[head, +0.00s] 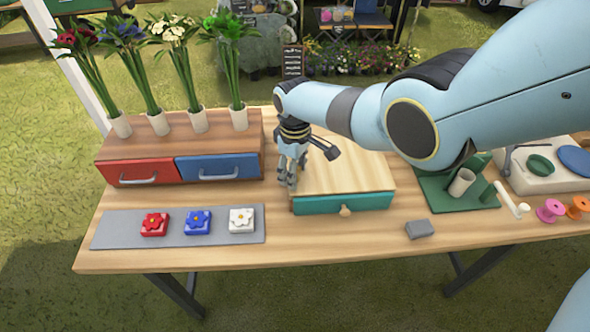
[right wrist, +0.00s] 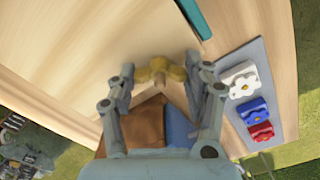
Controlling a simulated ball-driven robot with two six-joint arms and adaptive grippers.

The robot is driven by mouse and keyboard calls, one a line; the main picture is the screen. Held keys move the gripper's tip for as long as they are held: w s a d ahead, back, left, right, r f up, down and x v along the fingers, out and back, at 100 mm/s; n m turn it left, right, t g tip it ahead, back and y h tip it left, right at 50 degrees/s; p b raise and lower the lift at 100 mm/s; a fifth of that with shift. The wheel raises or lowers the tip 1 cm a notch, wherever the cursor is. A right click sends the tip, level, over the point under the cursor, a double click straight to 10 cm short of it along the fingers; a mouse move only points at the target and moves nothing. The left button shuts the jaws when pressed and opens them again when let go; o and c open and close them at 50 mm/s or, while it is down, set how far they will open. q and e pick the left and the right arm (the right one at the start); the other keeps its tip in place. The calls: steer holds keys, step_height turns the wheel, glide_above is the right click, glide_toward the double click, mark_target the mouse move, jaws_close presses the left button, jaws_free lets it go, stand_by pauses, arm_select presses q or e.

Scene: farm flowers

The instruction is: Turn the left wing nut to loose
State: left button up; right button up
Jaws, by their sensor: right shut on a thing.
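In the right wrist view, a brass-yellow wing nut (right wrist: 161,70) stands between the fingertips of my right gripper (right wrist: 162,72), which is shut on it. In the head view, this gripper (head: 291,180) points down at the left side of the wooden box top (head: 350,175), above the teal drawer (head: 343,203). The gripper hides the nut there. I cannot tell how tight the nut is. My left gripper is in neither view.
Left of the box stands a cabinet with a red drawer (head: 140,172) and a blue drawer (head: 218,168), topped by several flower vases. A grey mat (head: 105,229) with flower blocks lies in front. A grey block (head: 419,229), spools and a green stand (head: 445,195) are at the right.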

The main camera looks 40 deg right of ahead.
steer(key=n, duration=0.6)
steer(key=shift+n, duration=0.3)
steer(key=n, duration=1.2)
steer(key=shift+n, duration=0.3)
steer(key=n, duration=0.5)
steer(key=shift+n, duration=0.6)
steer(key=o, duration=1.2)
